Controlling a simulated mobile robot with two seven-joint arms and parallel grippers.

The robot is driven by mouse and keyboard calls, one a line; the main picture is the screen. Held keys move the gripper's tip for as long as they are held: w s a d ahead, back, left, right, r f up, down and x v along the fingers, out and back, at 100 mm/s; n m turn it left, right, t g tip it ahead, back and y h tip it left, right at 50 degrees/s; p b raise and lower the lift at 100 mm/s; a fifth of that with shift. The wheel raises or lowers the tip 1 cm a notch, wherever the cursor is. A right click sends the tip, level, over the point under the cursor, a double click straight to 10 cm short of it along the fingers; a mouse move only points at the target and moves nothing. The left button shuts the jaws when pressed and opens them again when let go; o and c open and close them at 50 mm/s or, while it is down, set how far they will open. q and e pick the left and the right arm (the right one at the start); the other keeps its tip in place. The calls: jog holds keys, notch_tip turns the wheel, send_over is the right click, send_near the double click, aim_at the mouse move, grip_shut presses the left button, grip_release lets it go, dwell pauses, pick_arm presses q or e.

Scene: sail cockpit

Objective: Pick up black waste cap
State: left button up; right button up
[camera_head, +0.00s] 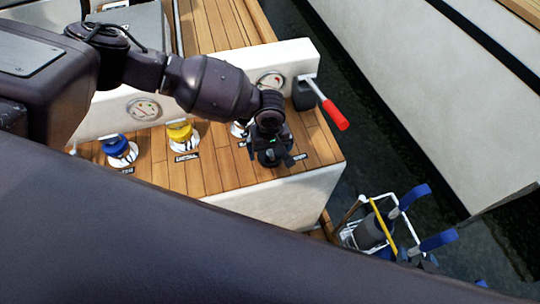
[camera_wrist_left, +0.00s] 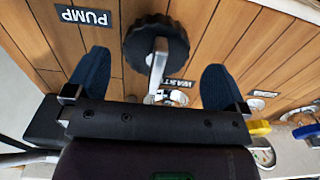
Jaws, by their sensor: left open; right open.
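The black waste cap (camera_wrist_left: 140,45), a round ribbed black piece with a pale metal bar across it, shows in the left wrist view. It is between a "PUMP" label and a "WASTE" label on the wooden deck. My left gripper (camera_wrist_left: 155,80) is open and empty, its two dark blue fingers on either side of the cap's near edge. In the head view my left gripper (camera_head: 272,150) is low over the front right of the deck and mostly hides the cap. My right gripper cannot be made out.
A blue cap (camera_head: 115,145) and a yellow cap (camera_head: 179,130) stand to the left on the wooden deck. Behind are a white wall with gauges and a red-handled lever (camera_head: 335,114). A white frame (camera_head: 350,236) with blue-tipped things is lower right. The deck's front edge is close.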

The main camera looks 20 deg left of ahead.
pick_arm(q)
notch_tip(320, 180, down, 3)
jog(key=shift+d+r, duration=0.15)
jog(key=shift+r, duration=0.05)
jog(key=shift+f, duration=0.4)
jog(key=c, duration=1)
jog(key=shift+o, duration=0.2)
jog(key=shift+r, duration=0.15)
